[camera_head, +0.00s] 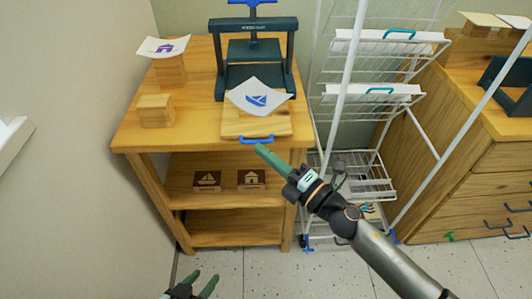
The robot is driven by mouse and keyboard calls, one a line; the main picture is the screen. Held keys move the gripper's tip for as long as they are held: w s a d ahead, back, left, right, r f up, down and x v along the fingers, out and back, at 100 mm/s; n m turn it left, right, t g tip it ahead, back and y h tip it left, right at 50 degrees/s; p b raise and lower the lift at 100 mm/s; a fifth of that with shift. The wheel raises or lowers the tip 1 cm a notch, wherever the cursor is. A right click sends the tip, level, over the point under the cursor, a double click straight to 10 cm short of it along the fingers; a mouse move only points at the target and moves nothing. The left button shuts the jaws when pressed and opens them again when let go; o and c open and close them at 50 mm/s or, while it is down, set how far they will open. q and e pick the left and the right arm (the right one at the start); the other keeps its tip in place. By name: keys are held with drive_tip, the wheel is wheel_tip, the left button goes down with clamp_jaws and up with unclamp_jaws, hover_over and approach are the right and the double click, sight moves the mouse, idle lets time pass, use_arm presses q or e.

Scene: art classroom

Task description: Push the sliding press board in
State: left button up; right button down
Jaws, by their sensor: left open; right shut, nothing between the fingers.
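The sliding press board (234,122) is a pale wooden board sticking out toward me from the dark press (287,62) on the wooden table. A white sheet with a blue sailboat print (270,90) lies over its back part. A blue handle (256,140) is on the board's front edge. My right gripper (261,150) is shut and empty, its green fingertips at or just in front of the handle; I cannot tell whether they touch. My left gripper (205,283) is open and empty, low at the bottom of the view, well below the table top.
Wooden blocks (156,111) stand left on the table, and a sheet with a purple house print (164,47) rests on a taller stack. Two stamp blocks (207,181) sit on the shelf below. A white wire drying rack (380,165) stands close on the right.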

sight(274, 136)
drive_tip(key=w+b, duration=0.1)
drive_tip(key=w, duration=0.7)
drive_tip(key=shift+w, duration=0.25)
drive_tip(key=shift+s+f+b, duration=0.1)
drive_tip(key=shift+b, duration=0.2)
